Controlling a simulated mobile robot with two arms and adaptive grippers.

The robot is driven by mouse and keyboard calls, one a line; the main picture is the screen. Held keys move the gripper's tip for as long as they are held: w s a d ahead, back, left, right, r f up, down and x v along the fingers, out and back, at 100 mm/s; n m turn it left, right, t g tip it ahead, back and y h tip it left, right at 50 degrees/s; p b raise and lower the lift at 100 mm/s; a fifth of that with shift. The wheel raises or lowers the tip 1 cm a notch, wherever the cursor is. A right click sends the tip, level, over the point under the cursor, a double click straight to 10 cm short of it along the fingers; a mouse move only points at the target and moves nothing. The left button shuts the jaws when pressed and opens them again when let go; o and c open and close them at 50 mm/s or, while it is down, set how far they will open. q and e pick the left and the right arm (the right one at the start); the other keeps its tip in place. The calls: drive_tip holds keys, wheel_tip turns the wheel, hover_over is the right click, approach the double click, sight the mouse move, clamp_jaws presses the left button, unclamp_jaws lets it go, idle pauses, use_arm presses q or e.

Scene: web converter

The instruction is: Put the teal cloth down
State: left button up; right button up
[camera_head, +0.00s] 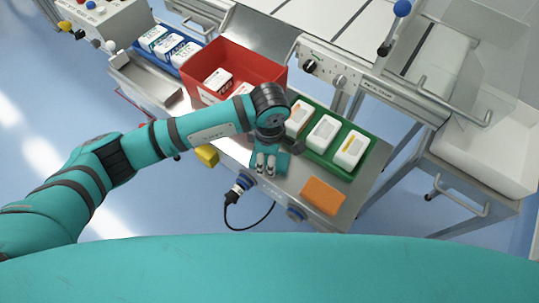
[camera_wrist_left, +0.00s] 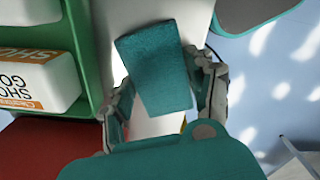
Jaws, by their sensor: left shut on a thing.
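The teal cloth (camera_wrist_left: 158,68) is a flat rectangular pad in the left wrist view, between the two fingers of my left gripper (camera_wrist_left: 165,98). In the head view the cloth (camera_head: 284,163) shows partly under my left gripper (camera_head: 266,165), over the metal table (camera_head: 235,150) in front of the green tray. The gripper is shut on the cloth. I cannot tell whether the cloth touches the table top. My right gripper is not in view.
A green tray (camera_head: 372,150) with white cartons stands right of the gripper. An orange block (camera_head: 323,196) lies near the table's front right. A red bin (camera_head: 262,72) and a blue tray (camera_head: 190,36) stand further left. A yellow block (camera_head: 207,155) is at the front edge.

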use_arm(q)
drive_tip(key=shift+f, duration=0.15)
drive_tip(key=o, duration=1)
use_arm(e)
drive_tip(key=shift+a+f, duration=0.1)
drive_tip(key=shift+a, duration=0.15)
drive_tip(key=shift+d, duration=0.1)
use_arm(q)
drive_tip(key=shift+r, duration=0.45)
wheel_tip(320, 180, up, 12)
drive_tip(key=shift+f+b, duration=0.25)
drive_tip(key=shift+b, duration=0.2)
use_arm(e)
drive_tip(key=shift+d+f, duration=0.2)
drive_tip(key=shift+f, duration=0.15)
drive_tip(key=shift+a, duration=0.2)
